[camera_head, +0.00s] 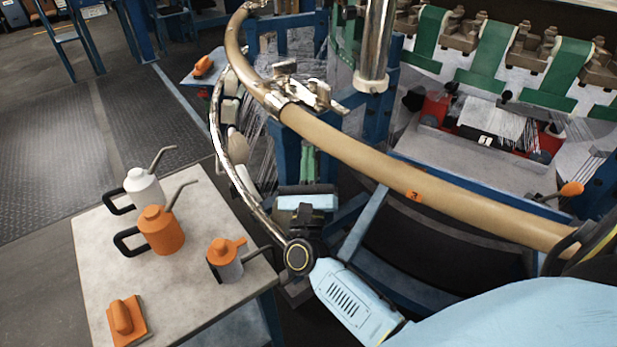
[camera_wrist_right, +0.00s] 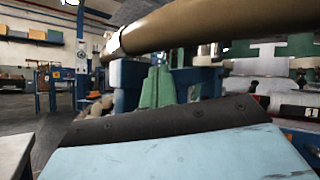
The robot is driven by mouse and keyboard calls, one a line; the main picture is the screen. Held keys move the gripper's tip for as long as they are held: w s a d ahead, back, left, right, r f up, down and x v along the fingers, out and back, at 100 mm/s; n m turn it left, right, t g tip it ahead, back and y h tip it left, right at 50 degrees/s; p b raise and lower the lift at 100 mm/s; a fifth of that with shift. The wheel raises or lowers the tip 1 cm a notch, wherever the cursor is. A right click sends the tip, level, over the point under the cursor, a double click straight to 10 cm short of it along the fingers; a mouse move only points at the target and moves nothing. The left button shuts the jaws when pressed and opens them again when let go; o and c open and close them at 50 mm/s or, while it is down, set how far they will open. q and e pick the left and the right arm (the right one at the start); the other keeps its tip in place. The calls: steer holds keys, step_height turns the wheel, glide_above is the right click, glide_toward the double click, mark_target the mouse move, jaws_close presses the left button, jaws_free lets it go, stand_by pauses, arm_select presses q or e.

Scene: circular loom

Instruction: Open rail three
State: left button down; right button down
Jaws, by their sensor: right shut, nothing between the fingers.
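Rail three is a thick tan curved tube (camera_head: 360,160) with an orange tag (camera_head: 413,195) marked 3. It runs from the loom's upper left to the right edge in the head view. In the right wrist view the tan tube (camera_wrist_right: 220,25) crosses above the gripper's blue and black body. My left gripper is not in view.
A thin chrome rail (camera_head: 225,165) curves beside the loom. A vertical metal post (camera_head: 375,45) stands behind the tube. Floor at left is clear.

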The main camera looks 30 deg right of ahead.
steer(key=shift+x, duration=1.55)
steer(key=shift+r, duration=0.1)
